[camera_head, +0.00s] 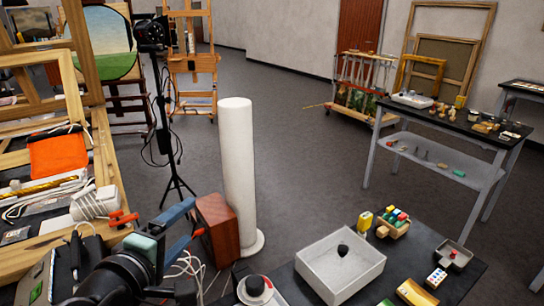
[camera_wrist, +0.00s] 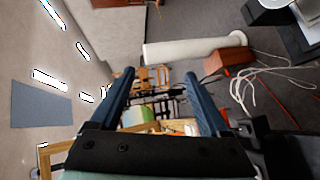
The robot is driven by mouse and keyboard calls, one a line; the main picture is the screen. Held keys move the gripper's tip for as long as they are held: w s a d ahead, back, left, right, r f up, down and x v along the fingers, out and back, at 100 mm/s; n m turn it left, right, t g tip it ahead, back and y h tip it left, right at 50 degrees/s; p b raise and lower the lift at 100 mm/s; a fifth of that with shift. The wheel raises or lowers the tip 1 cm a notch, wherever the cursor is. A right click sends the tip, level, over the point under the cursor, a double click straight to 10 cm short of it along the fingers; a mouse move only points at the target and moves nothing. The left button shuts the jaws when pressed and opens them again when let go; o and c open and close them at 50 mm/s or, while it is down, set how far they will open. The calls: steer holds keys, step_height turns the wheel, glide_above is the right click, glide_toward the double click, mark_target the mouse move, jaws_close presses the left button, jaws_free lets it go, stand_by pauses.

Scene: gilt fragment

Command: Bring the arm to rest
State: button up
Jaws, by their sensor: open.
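My gripper (camera_head: 194,217) is at the lower left of the head view, in front of the wooden frames and left of a reddish-brown box (camera_head: 216,228). Its two blue fingers are spread apart, with nothing seen between them. In the wrist view my gripper (camera_wrist: 159,74) also shows open and empty, its fingers pointing across the room toward easels and frames. My dark arm reaches in from the bottom left of the head view. Part of it is cut off by the picture's edge.
A white column (camera_head: 237,175) stands just beyond the box. A lamp stand (camera_head: 165,120) rises behind my gripper. Grey floor is clear in the middle.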

steer(key=d+r+m+t+y, duration=0.2)
steer(key=d+r+m+t, duration=0.3)
steer(key=r, duration=0.8)
steer(key=s+d+r+m+t, duration=0.3)
steer(key=s+r, duration=0.4)
steer(key=r, duration=0.4)
steer(key=s+d+r+m+t, duration=0.4)
steer(key=s+d+r+m, duration=0.2)
steer(key=r, duration=0.6)
steer(key=shift+s+d+t+y+p, duration=0.3)
steer(key=shift+s+d+y, duration=0.1)
steer(key=shift+s+d, duration=0.45)
